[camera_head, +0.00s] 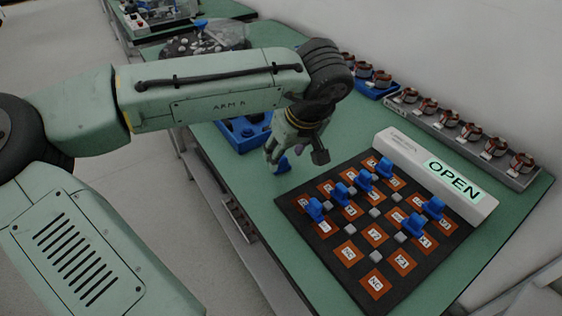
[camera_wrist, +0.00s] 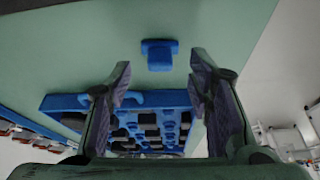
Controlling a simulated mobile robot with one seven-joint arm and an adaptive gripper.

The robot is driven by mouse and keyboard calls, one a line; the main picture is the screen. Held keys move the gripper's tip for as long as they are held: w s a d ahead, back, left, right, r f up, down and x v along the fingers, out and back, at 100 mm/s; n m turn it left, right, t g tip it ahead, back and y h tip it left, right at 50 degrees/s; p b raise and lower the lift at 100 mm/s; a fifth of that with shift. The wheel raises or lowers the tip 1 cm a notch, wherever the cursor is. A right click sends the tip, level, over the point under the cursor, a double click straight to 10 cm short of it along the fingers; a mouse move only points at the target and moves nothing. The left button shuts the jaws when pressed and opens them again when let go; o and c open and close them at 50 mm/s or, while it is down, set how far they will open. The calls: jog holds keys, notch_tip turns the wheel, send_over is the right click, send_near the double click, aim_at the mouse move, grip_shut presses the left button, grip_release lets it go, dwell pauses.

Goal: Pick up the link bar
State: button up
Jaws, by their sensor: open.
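A blue piece (camera_head: 283,165), which looks like the link bar, lies alone on the green bench just below my gripper (camera_head: 285,152). In the wrist view the blue piece (camera_wrist: 159,54) sits on bare green surface, beyond and between my gripper's (camera_wrist: 161,75) two fingertips. The fingers are open with nothing between them. Whether they touch the piece cannot be told; in the wrist view they look apart from it. Similar blue pieces, such as one at the board's left (camera_head: 315,209), stand on a black board (camera_head: 340,262) with orange labelled squares.
A blue tray (camera_wrist: 70,103) with black parts lies close to the piece; it also shows behind my arm in the head view (camera_head: 232,140). A white box with an "OPEN" sign (camera_head: 452,180) stands along the board. A grey rack (camera_head: 440,122) of copper-wound stators lines the wall.

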aim_at(282, 159)
jog(key=shift+x, duration=1.65)
jog(key=shift+r, duration=0.1)
grip_shut()
